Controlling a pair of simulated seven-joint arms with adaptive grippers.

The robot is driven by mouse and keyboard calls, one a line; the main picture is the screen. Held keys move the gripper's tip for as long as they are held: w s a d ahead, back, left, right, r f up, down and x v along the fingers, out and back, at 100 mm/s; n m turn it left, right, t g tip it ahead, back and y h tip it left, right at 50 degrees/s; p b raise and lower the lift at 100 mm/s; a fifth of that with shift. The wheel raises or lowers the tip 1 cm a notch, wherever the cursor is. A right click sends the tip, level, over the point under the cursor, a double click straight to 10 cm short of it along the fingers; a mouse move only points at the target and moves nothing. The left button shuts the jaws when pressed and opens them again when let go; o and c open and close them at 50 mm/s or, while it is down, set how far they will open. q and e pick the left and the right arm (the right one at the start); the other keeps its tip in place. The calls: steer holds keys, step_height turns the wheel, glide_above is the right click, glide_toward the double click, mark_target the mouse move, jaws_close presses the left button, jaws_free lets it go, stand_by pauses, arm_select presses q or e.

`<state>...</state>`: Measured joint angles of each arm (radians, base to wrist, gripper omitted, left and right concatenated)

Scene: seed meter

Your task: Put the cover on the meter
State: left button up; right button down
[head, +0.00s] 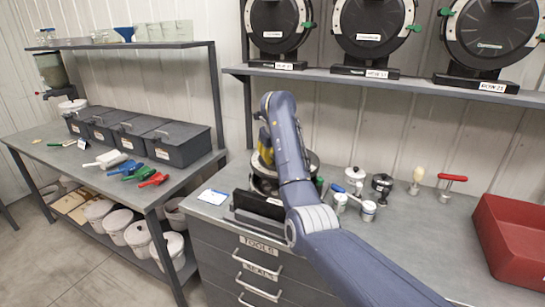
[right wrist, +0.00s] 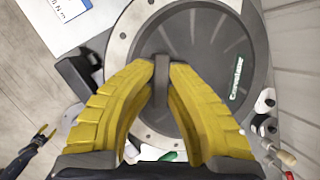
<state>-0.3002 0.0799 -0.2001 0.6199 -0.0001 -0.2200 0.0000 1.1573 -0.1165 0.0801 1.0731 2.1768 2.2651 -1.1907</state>
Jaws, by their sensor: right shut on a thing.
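The cover (right wrist: 205,85) is a dark grey disc with a raised bar across its middle and a small green-and-white label. My right gripper (right wrist: 162,66), with yellow fingers, is shut on that bar in the right wrist view. In the head view this gripper (head: 266,146) points down over the meter (head: 258,207), which stands on the grey drawer bench in a black base. A pale ring with small holes surrounds the disc in the wrist view. My arm hides much of the meter, and I cannot tell whether the cover is fully seated.
A red bin (head: 510,240) sits at the bench's right end. A white card (head: 213,197) lies to the left. Several covered meters (head: 373,28) stand on the shelf above. The left bench holds black boxes (head: 178,147) and coloured scoops.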

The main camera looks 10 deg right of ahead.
mark_target(272, 166)
steer(key=shift+f, duration=2.05)
steer(key=shift+d, duration=0.1)
steer(key=shift+f, duration=1.05)
stand_by(2.5)
steer(key=c, duration=1.4)
jaws_free()
steer(key=shift+f, duration=0.1)
steer(key=shift+c, duration=0.4)
